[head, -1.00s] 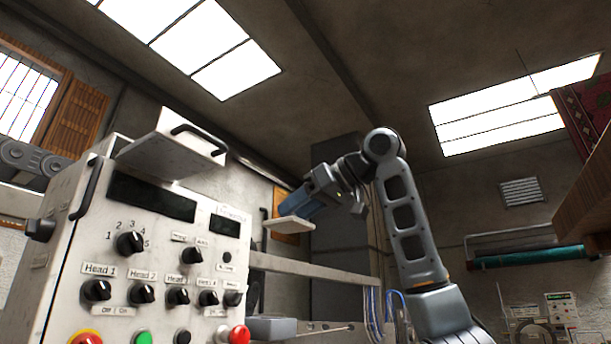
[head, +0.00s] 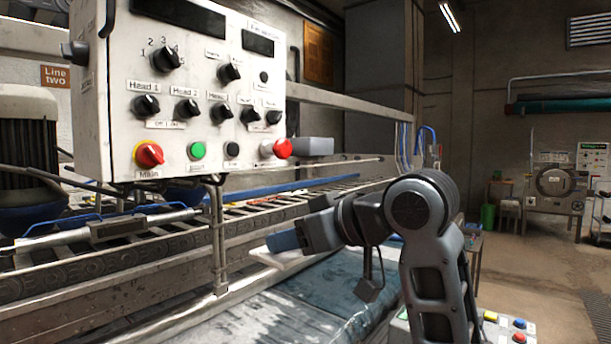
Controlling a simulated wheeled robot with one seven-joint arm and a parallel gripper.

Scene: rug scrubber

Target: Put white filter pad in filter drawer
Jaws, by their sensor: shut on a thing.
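My gripper (head: 284,243) is in the middle of the head view, low and right of the control cabinet, with its blue fingers pointing left. It is shut on the white filter pad (head: 284,259), a thin flat pale plate that shows just below the fingers. The pad is held roughly level, in front of the conveyor frame. The filter drawer is out of view now; the top of the cabinet is cut off by the picture's upper edge.
The white control cabinet (head: 190,95) with knobs and buttons stands at upper left. Behind and below it runs the conveyor (head: 110,250) with rails. A wet blue-grey surface (head: 250,315) lies below my gripper. A small button panel (head: 505,328) is at lower right. Open floor lies right.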

